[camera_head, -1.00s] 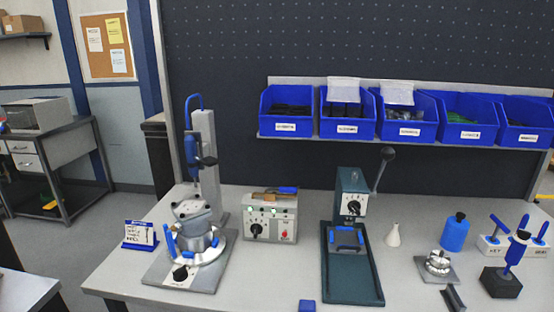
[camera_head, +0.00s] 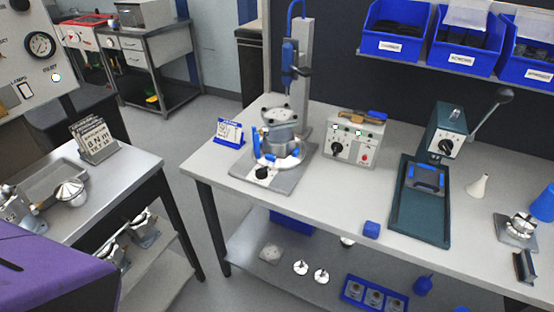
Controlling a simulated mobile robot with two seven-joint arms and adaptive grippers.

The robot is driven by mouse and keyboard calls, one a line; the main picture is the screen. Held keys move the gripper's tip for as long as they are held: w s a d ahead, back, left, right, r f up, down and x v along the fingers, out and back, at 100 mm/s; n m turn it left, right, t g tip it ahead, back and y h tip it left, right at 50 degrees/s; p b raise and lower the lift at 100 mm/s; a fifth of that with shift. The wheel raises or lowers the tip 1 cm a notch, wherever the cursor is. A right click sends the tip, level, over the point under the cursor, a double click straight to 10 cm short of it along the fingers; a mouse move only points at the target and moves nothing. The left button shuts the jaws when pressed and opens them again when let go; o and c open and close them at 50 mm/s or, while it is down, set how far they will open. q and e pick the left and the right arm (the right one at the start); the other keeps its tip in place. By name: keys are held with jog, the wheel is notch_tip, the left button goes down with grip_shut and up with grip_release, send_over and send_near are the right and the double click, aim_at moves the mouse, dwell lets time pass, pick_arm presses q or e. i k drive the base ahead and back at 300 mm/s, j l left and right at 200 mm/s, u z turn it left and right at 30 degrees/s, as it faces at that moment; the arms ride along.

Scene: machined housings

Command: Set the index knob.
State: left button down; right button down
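Several black knobs show, and no readable label says which is the index knob. One black knob (camera_head: 262,172) is at the front of the grey base plate of a fixture (camera_head: 283,150) with a round metal housing and blue clamps. Another dial knob (camera_head: 338,148) is on the front of a grey control box (camera_head: 357,137). A third dial knob (camera_head: 446,145) is on the dark green press (camera_head: 450,120). The knobs' exact settings are too small to read. Neither of my grippers is in view.
The main bench (camera_head: 212,165) has free room along its front left edge. A blue block (camera_head: 371,229) lies near its front. A side bench (camera_head: 142,165) stands at left, with a purple box-like thing (camera_head: 60,265) in front. Blue bins (camera_head: 395,35) hang at the upper right.

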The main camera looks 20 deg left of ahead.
aim_at(261, 173)
jog(key=u, duration=0.75)
jog(key=i+j+z, duration=0.1)
jog(key=j+z, duration=0.25)
jog(key=j, duration=0.4)
